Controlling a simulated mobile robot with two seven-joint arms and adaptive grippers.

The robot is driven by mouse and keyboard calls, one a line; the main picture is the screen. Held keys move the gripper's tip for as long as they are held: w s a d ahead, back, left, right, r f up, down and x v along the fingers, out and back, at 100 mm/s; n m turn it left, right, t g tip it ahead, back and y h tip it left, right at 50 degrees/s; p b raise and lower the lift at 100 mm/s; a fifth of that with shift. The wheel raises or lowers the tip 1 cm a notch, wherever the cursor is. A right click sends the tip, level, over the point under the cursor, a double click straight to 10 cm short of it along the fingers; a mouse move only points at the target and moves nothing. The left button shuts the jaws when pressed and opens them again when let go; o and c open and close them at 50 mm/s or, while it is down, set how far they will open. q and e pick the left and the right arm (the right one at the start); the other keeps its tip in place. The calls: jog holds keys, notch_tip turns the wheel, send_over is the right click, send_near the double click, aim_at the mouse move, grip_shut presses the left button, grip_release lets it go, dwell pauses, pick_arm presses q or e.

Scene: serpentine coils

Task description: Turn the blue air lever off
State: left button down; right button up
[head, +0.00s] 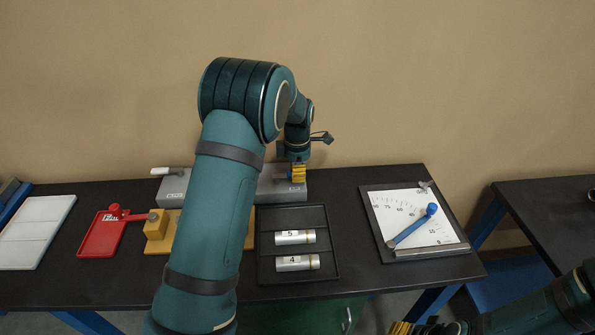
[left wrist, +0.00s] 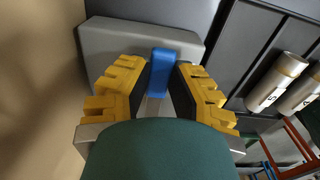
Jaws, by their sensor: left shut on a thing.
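The blue air lever (left wrist: 163,62) stands on a grey block (left wrist: 110,40) in the left wrist view, between the two yellow fingers of my left gripper (left wrist: 160,68). The fingers are closed in on the lever and hold it. In the head view my left gripper (head: 298,174) is at the right end of the grey block (head: 272,191), and only a sliver of blue shows beside the fingers. My left arm hides the middle of the block. My right gripper (head: 412,328) is at the bottom edge, partly cut off, its opening unclear.
A white lever (head: 166,171) is at the block's left end. A black tray (head: 268,270) holds two silver cylinders, marked 5 and 4. A red tray (head: 97,241) and a yellow fixture (head: 155,231) are left. A scale board (head: 374,212) with a blue pointer (head: 412,227) is right.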

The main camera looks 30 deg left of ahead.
pick_arm(q)
jog(key=shift+f, duration=0.15)
jog(key=c, duration=0.8)
grip_release()
jog(key=shift+a, duration=0.1)
notch_tip(320, 180, up, 12)
jog(key=shift+r, duration=0.1)
